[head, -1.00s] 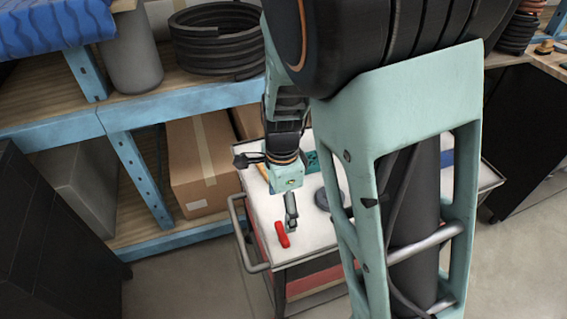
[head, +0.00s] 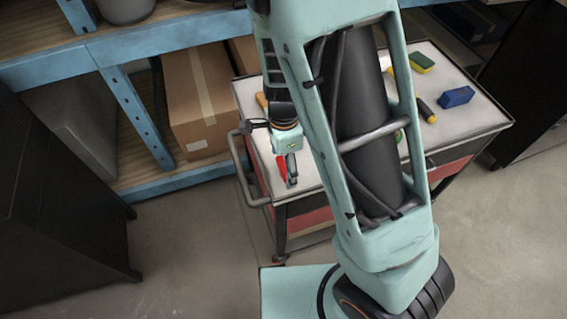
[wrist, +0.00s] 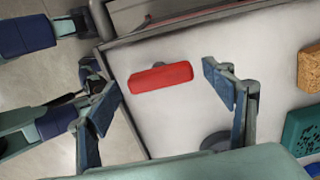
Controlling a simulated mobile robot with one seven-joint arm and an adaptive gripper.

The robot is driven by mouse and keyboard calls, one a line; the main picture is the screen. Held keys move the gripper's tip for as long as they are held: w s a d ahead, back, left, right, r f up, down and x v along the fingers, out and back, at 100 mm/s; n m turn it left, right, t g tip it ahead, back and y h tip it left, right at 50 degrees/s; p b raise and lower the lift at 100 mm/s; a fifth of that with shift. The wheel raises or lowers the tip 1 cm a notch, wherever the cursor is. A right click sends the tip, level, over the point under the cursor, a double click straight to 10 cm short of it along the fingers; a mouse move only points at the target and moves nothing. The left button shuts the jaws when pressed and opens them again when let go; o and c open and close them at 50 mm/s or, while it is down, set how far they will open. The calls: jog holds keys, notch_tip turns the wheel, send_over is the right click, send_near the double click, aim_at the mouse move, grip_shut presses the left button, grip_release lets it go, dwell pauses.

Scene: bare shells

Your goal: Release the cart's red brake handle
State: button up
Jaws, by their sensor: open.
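The red brake handle (wrist: 160,78) lies on the pale top of the cart (wrist: 290,32), near its edge, with a small grey pivot behind it. In the wrist view my gripper (wrist: 164,84) is open, with one finger to the left of the handle and one to the right. A gap shows between the handle and each finger. In the head view my gripper (head: 291,178) points down at the cart's left end, and the red handle (head: 281,168) shows partly behind it.
On the cart top are a blue block (head: 457,97), a yellow-green sponge (head: 422,63) and a screwdriver (head: 427,110). A teal holder (wrist: 303,130) and a brown block (wrist: 310,68) lie right of the handle. A blue-framed shelf with a cardboard box (head: 197,98) stands behind.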

jog(key=shift+c, duration=0.3)
jog(key=c, duration=1.1)
jog(key=n, duration=0.4)
jog(key=shift+n, duration=0.4)
jog(key=n, duration=0.4)
jog(key=shift+n, duration=0.3)
jog(key=n+b, duration=0.1)
jog(key=n, duration=0.3)
jog(key=shift+n+b, duration=0.35)
jog(key=shift+n, duration=1.85)
